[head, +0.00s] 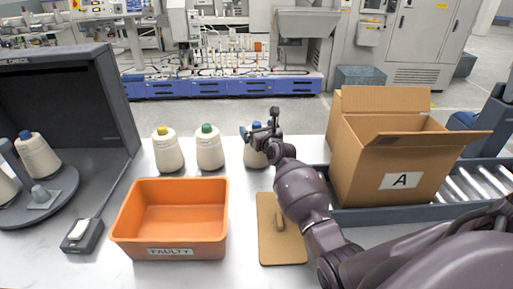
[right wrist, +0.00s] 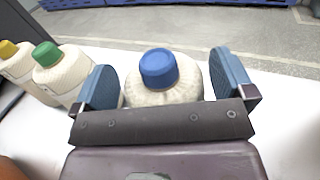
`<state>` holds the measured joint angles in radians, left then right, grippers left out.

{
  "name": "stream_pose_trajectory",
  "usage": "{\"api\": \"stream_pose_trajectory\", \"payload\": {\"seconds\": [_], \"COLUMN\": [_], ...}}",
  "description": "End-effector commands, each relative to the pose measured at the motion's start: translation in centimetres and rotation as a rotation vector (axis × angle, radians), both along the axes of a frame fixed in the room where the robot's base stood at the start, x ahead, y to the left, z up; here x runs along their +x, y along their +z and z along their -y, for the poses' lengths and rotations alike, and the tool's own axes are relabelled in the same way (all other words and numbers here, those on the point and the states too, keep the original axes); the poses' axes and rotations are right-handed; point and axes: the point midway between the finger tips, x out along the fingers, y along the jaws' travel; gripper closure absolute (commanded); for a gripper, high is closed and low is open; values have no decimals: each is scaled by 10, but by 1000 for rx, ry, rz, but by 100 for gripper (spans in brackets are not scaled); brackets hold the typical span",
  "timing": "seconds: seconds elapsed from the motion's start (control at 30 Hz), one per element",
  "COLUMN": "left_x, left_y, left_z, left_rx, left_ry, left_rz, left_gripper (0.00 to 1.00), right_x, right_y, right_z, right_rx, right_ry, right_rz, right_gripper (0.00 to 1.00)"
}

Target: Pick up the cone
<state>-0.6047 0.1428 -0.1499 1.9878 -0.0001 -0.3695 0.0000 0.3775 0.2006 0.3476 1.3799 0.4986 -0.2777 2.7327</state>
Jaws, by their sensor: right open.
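Three cream yarn cones stand in a row on the white table: one with a yellow top (head: 167,152), one with a green top (head: 209,148), and one with a blue top (head: 254,157) partly hidden behind my right gripper. My right gripper (head: 262,130) is open at the blue-topped cone. In the right wrist view, the blue-topped cone (right wrist: 160,72) sits between the two spread fingers (right wrist: 166,82), with a gap on each side. Another blue-topped cone (head: 39,156) stands on the dark round turntable (head: 62,198) at the left. My left gripper is not in view.
An orange bin marked FAULTY (head: 170,243) stands at the front. A brown board with a peg (head: 279,250) lies right of it. An open cardboard box marked A (head: 370,185) stands on the conveyor. A dark check booth (head: 115,95) rises at left.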

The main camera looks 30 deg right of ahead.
Motion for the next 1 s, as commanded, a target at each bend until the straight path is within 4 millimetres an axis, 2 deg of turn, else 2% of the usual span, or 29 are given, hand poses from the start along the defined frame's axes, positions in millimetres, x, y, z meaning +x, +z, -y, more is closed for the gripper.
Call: {"api": "stream_pose_trajectory", "payload": {"seconds": [0.07,0.5,0.8,1.0], "left_x": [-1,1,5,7], "left_y": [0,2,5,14], "left_z": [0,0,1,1], "left_rx": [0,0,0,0], "left_ry": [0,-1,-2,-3], "left_rz": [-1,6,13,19], "left_gripper": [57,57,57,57], "right_x": [0,0,0,0], "right_y": [0,0,5,32], "right_z": [0,0,0,-1], "right_rx": [0,-1,0,2], "right_ry": [0,0,0,0], "right_rz": [0,0,2,7], "right_gripper": [0,67,67,67]}}
